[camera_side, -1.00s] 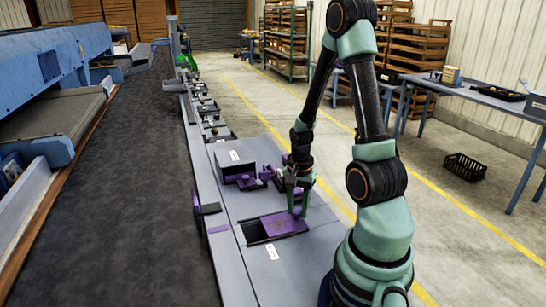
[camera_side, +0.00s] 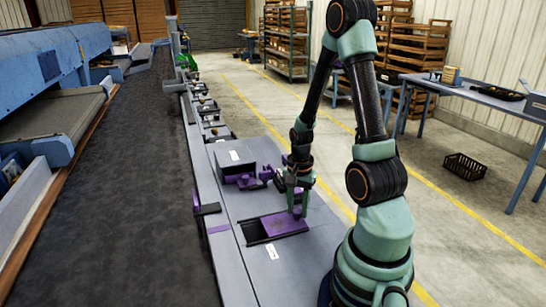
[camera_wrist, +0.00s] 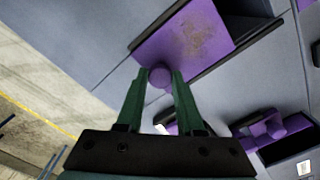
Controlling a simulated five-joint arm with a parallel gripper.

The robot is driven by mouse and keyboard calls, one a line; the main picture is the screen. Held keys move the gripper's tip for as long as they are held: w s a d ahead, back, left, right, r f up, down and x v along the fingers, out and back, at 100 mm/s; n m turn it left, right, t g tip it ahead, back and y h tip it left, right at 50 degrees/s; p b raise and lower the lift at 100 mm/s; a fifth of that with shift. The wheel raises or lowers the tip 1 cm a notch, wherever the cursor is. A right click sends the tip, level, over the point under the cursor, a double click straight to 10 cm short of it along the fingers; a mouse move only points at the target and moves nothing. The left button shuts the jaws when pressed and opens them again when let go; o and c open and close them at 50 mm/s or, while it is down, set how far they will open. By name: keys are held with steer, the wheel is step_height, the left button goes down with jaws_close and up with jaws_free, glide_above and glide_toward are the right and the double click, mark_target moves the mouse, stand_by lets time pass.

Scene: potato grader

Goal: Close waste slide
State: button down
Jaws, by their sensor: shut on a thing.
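The waste slide is a flat purple plate (camera_side: 284,222) in a dark frame on the grey bench top. It also shows in the wrist view (camera_wrist: 190,38), with brownish marks on it. A dark open gap (camera_side: 254,231) shows at the plate's left end in the side view. A round purple knob (camera_wrist: 160,76) stands at the plate's near edge in the wrist view. My gripper (camera_wrist: 159,78) has its green fingers shut on this knob, one on each side. In the side view my gripper (camera_side: 298,203) points down at the plate's right end.
More purple parts (camera_wrist: 262,128) show at the lower right in the wrist view. A dark conveyor belt (camera_side: 120,170) runs along the left.

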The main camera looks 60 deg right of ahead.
mark_target(274, 225)
stand_by(0.4)
steer(key=shift+w+a, duration=2.4)
steer(key=shift+w, duration=0.05)
steer(key=c, duration=0.5)
jaws_free()
step_height(274, 225, up, 12)
steer(key=shift+r, duration=0.1)
